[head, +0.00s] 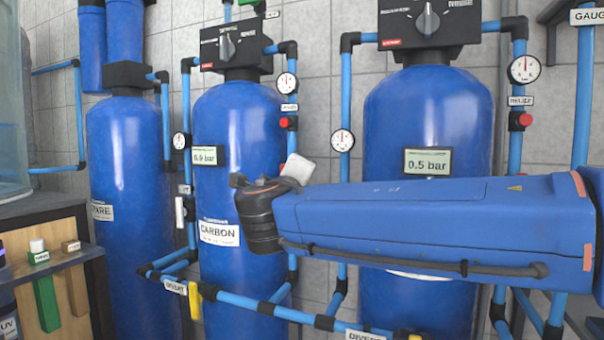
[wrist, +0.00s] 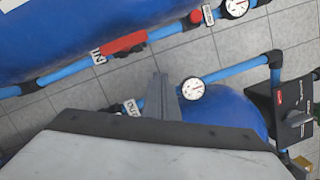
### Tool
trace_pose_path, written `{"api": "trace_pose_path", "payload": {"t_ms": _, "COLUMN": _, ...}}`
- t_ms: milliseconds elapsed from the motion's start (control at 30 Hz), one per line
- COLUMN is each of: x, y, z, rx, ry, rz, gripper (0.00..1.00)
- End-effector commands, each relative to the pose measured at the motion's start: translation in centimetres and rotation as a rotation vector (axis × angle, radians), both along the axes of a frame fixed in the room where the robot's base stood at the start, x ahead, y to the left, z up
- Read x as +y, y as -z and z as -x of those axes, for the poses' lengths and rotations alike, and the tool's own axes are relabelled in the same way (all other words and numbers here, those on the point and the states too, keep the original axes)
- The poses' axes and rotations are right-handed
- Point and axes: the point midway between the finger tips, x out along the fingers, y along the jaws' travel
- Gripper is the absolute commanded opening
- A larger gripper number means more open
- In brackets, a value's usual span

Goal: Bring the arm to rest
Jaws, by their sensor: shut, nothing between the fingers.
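My blue arm (head: 420,225) reaches in from the right in the head view, in front of the right tank. Its dark wrist joint (head: 262,215) overlaps the right side of the CARBON tank. A pale block (head: 298,168) shows just behind that joint. The fingers of my gripper cannot be made out in the head view. In the wrist view my gripper (wrist: 160,80) shows as grey fingers pressed together with nothing between them. They stand out over the pipes and tiles, and I cannot tell how close the tips are to them.
The CARBON tank (head: 235,130), a SPARE-side tank (head: 125,190) and a right tank (head: 430,115) line the tiled wall. Blue pipes (head: 240,302) run low in front. Gauges (head: 342,140) and a red handle (wrist: 123,43) stick out. A wooden shelf (head: 75,280) stands at the left.

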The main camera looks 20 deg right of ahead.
Motion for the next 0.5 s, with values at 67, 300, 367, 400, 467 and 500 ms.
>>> {"api": "trace_pose_path", "payload": {"t_ms": 67, "x": 0.2, "y": 0.0, "z": 0.41, "rx": 0.0, "ry": -0.001, "rz": 0.0, "gripper": 0.0}}
{"api": "trace_pose_path", "payload": {"t_ms": 300, "x": 0.32, "y": 0.01, "z": 0.73, "rx": 0.0, "ry": 0.0, "rz": 0.0, "gripper": 0.0}}
{"api": "trace_pose_path", "payload": {"t_ms": 367, "x": 0.31, "y": 0.02, "z": 0.73, "rx": 0.0, "ry": 0.0, "rz": 0.0, "gripper": 0.0}}
{"api": "trace_pose_path", "payload": {"t_ms": 400, "x": 0.3, "y": 0.02, "z": 0.72, "rx": 0.0, "ry": 0.0, "rz": 0.0, "gripper": 0.0}}
{"api": "trace_pose_path", "payload": {"t_ms": 467, "x": 0.3, "y": 0.02, "z": 0.72, "rx": 0.0, "ry": 0.0, "rz": 0.0, "gripper": 0.0}}
{"api": "trace_pose_path", "payload": {"t_ms": 500, "x": 0.29, "y": 0.02, "z": 0.72, "rx": 0.0, "ry": 0.001, "rz": -0.001, "gripper": 0.0}}
